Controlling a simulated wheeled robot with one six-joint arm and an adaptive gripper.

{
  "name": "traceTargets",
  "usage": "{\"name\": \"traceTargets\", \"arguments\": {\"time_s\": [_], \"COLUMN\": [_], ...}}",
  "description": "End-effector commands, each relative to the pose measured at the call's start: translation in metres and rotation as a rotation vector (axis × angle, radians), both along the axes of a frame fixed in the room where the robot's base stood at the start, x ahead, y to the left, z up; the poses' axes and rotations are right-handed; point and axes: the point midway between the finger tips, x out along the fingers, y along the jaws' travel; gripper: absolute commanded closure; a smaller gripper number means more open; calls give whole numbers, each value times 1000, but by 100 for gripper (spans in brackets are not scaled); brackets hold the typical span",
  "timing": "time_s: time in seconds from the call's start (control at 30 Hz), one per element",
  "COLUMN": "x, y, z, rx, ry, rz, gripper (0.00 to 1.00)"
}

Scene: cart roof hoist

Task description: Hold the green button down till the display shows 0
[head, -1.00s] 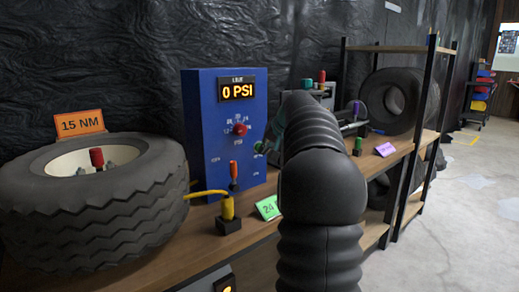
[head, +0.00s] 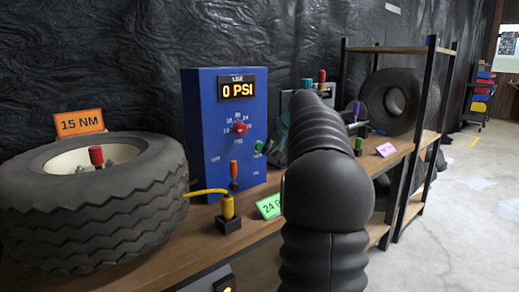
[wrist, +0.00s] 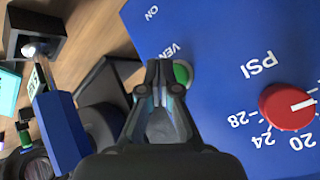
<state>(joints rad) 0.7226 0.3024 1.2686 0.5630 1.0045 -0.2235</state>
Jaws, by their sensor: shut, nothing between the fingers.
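The blue box (head: 207,125) stands on the bench with its display (head: 237,90) reading "0 PSI". The green button (head: 259,147) sticks out at the box's right edge. In the wrist view the green button (wrist: 183,73) shows beside and partly behind my fingertips, near the letters "VEN". My gripper (wrist: 160,75) is shut and empty in front of the blue panel. I cannot tell from the wrist view whether a fingertip touches the button. In the head view my arm hides most of the gripper.
A red knob (head: 240,128) with a PSI scale sits on the panel. A large tire (head: 95,215) lies at left with a "15 NM" sign (head: 80,123). A yellow fitting (head: 228,208) and a green sign (head: 269,206) stand in front. A shelf (head: 385,49) is at right.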

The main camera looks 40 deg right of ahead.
Motion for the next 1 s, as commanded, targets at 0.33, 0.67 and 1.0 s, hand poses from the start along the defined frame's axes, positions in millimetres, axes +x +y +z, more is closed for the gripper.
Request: {"name": "traceTargets", "arguments": {"time_s": [0.33,0.67,1.0], "x": [-17,-45,-50], "y": [-2,-4,-4], "z": [-2,-2,0], "rx": [0,0,0], "ry": [-1,-1,1], "rz": [-1,0,0], "gripper": [100,100,100]}}
